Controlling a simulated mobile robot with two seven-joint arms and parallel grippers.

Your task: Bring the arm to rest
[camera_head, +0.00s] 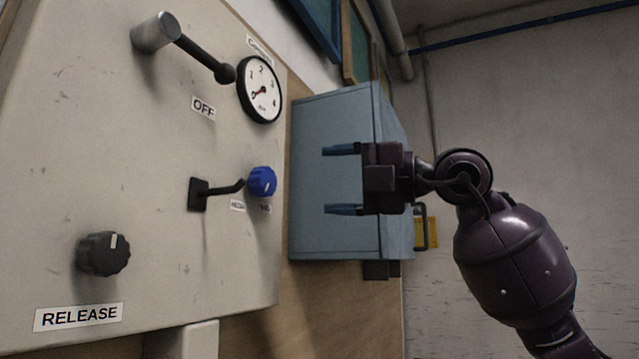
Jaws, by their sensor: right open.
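My right gripper (342,180) is at the middle right, with its two blue fingers spread apart and pointing left. Nothing is between the fingers. It is in front of a blue-grey box and to the right of the control panel (120,180), apart from the panel's controls. My right arm comes in from the lower right. My left gripper is not in view.
The panel carries a lever (205,57) by an OFF label, a round gauge (260,90), a blue knob (262,181) and a black knob (103,254) above a RELEASE label. The blue-grey box (325,235) stands behind my gripper. The room at right looks open.

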